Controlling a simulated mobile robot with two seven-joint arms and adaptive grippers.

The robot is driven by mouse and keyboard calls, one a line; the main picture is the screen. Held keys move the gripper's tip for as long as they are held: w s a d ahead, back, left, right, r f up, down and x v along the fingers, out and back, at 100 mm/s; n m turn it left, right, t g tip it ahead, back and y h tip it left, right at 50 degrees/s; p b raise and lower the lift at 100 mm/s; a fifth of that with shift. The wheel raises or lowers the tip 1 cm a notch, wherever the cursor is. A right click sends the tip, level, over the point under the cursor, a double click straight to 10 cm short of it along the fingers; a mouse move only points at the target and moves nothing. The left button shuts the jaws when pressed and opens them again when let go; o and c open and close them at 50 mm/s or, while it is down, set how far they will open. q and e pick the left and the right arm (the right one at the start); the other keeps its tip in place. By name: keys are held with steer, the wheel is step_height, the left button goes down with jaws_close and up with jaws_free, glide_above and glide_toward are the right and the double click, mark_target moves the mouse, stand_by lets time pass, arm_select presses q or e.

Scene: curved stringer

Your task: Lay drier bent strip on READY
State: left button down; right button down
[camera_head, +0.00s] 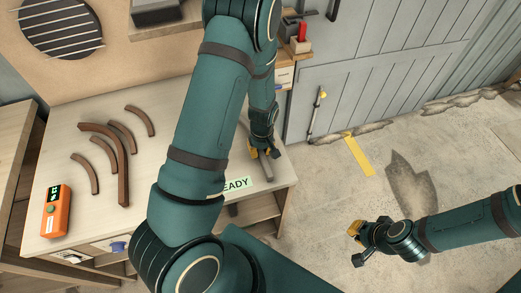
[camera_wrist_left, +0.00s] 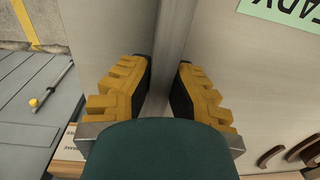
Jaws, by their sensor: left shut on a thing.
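My left gripper (camera_head: 262,150) is over the right part of the bench, partly behind my own arm. In the left wrist view, its yellow-padded fingers (camera_wrist_left: 166,88) are shut on a grey-brown strip (camera_wrist_left: 175,35) that runs up between them. I cannot tell whether the strip touches the bench. The green READY label (camera_head: 237,184) lies near the bench's front right edge, partly hidden by my arm; it also shows in the left wrist view (camera_wrist_left: 288,8), to the right of the held strip. My right gripper (camera_head: 356,245) is open and empty, away from the bench over the floor.
Several brown bent strips lie on the left of the bench (camera_head: 55,130), including a longer, thicker one (camera_head: 122,165). An orange handheld meter (camera_head: 57,212) with a lit display lies at the front left. A yellow floor stripe (camera_head: 359,156) is right of the bench.

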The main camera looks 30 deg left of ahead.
arm_select(q)
steer(key=shift+f, duration=0.1)
steer(key=c, duration=1)
jaws_free()
step_height(320, 180, up, 12)
steer(key=shift+w+d, duration=0.15)
steer(key=shift+d, duration=0.05)
